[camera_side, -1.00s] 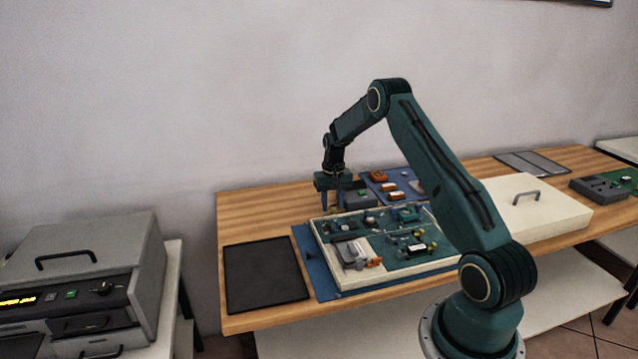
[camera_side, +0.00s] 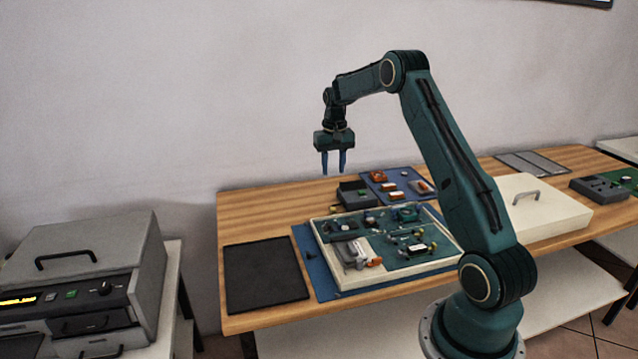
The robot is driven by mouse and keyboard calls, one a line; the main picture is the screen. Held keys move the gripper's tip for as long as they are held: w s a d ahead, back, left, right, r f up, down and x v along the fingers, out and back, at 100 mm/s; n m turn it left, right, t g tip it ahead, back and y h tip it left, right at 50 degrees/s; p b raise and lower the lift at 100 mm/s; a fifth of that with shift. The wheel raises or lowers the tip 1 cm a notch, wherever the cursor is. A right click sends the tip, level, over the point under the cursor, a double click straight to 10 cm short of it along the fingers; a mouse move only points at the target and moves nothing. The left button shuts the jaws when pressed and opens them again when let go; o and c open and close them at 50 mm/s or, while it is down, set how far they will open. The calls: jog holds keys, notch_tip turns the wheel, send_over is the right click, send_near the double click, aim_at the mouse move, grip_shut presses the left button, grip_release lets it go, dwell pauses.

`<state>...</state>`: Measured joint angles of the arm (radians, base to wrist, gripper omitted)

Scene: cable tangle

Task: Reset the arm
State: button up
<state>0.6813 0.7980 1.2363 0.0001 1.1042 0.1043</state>
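My gripper (camera_side: 334,170) hangs in the air above the back of the wooden table, fingers pointing down. Its two blue fingers are apart with nothing between them. Below it and to the right, a dark grey box (camera_side: 355,195) stands on the table behind the cream tray. The cream tray (camera_side: 322,262) holds green circuit boards (camera_side: 410,245) with small parts and a grey connector piece (camera_side: 352,252) with an orange end. The gripper touches none of these.
A black mat (camera_side: 265,275) lies at the table's left. A blue mat (camera_side: 395,182) with several small orange and white parts lies behind the tray. A cream lidded box (camera_side: 540,215) stands at right. A grey machine (camera_side: 85,265) stands at far left.

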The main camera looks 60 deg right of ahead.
jog(key=shift+r, duration=0.15)
jog(key=s+a+r+n+t+h, duration=0.1)
jog(key=s+a+r+n, duration=0.15)
jog(key=a+r, duration=0.75)
jog(key=s+a+r+n+t, duration=0.15)
jog(key=s+a+r, duration=0.25)
jog(key=a+r, duration=0.55)
jog(key=s+a+f+n+t, duration=0.1)
jog(key=s+a+n, duration=0.1)
jog(key=s+a, duration=0.6)
jog(key=s+a+f+n+t+y, duration=0.1)
jog(key=s+a+f+n+t, duration=0.1)
jog(key=s+a, duration=0.6)
jog(key=s+n, duration=0.1)
jog(key=s, duration=0.3)
jog(key=shift+s+a+f, duration=0.2)
jog(key=shift+a+f, duration=0.05)
jog(key=shift+a, duration=0.15)
